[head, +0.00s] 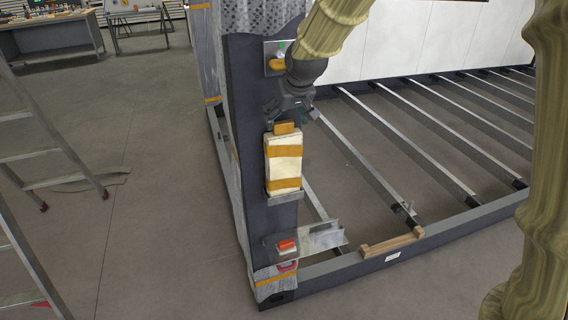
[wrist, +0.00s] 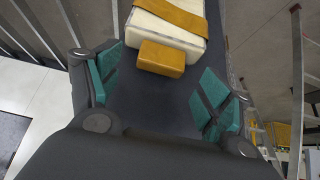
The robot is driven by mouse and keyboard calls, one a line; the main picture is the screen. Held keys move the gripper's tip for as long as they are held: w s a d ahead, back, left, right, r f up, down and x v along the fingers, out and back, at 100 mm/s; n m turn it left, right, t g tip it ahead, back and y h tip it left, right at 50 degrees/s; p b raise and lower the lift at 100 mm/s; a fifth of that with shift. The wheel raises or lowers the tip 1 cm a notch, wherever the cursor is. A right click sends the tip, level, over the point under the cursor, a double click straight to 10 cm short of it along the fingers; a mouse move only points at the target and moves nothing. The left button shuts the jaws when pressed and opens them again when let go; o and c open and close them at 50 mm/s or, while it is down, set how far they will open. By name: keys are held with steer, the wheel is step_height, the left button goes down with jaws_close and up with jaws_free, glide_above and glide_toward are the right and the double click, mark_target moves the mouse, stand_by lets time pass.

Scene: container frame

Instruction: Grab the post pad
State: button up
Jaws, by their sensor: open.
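The post pad (head: 284,166) is a cream block with two orange straps and an orange tab (head: 285,128) on its top. It stands upright against the dark post (head: 250,140), on a small metal ledge (head: 285,197). My gripper (head: 290,113) is just above the pad, with its fingers spread and empty. In the wrist view the teal finger pads of my gripper (wrist: 160,90) stand wide apart. The orange tab (wrist: 161,58) lies between and a little beyond them, and the pad (wrist: 170,30) runs off the top edge. No finger visibly touches the pad or tab.
A lower shelf (head: 318,238) on the post holds a red and white item (head: 286,247). A yellow item (head: 277,64) sits higher on the post, near my arm. Metal floor beams (head: 380,155) run to the right. A ladder (head: 40,155) stands left, with open floor between.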

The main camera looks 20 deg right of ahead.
steer(key=shift+x, duration=1.35)
steer(key=shift+s, duration=0.2)
steer(key=shift+c, duration=0.2)
steer(key=c, duration=1.4)
